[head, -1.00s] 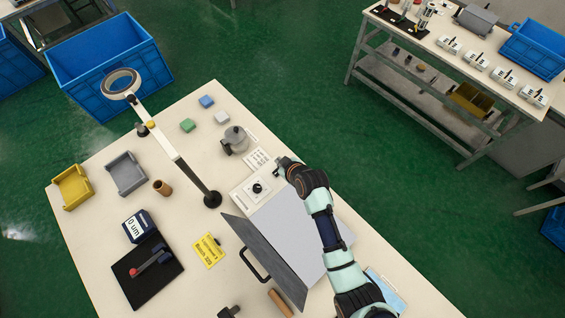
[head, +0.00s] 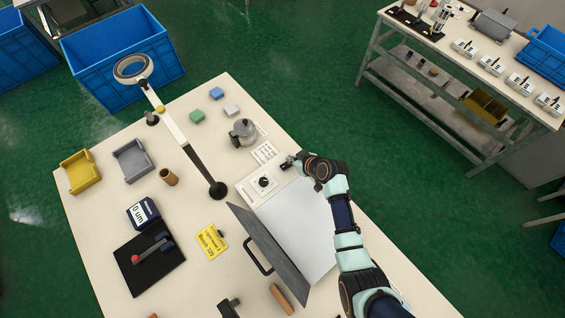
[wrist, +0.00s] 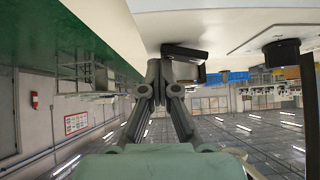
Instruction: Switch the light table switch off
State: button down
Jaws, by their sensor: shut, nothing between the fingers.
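The light table (head: 305,215) has a pale flat panel, with a dark grey lid (head: 268,255) standing tilted up along its left side. A black round knob (head: 263,182) sits on its control strip at the far end; it also shows in the wrist view (wrist: 281,53). A small dark switch (wrist: 185,52) is right beside my fingertips in the wrist view; contact is hard to tell. My gripper (head: 288,163) is at the strip's far right corner, and its fingers (wrist: 160,65) are shut and empty. The switch's position is unclear.
A grey metal pot (head: 243,133) and a printed card (head: 264,152) stand beyond the strip. A yellow sign (head: 211,242) lies left of the lid. My arm passes over the table's right side.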

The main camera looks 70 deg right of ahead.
jog(key=shift+s+f+y, duration=0.15)
jog(key=shift+f+y, duration=0.15)
jog(key=shift+f, duration=0.2)
jog(key=shift+f+b, duration=0.15)
jog(key=shift+b, duration=0.15)
jog(key=shift+a+f, duration=0.1)
jog(key=shift+a+r+p, duration=0.2)
jog(key=shift+r+p, duration=0.1)
jog(key=shift+p, duration=0.15)
jog(key=shift+w+a+r, duration=0.1)
jog(key=shift+w+a, duration=0.15)
jog(key=shift+w, duration=0.1)
jog(key=shift+r+p, duration=0.3)
jog(key=shift+p, duration=0.1)
jog(key=r+p, duration=0.1)
jog(key=s+r+p, duration=0.1)
jog(key=r, duration=0.1)
jog(key=d+r+p, duration=0.1)
jog(key=r, duration=0.1)
jog(key=shift+s, duration=0.25)
jog(key=v, duration=0.8)
jog(key=shift+s+d+p, duration=0.25)
jog(key=shift+s+p, duration=0.15)
jog(key=shift+s, duration=0.1)
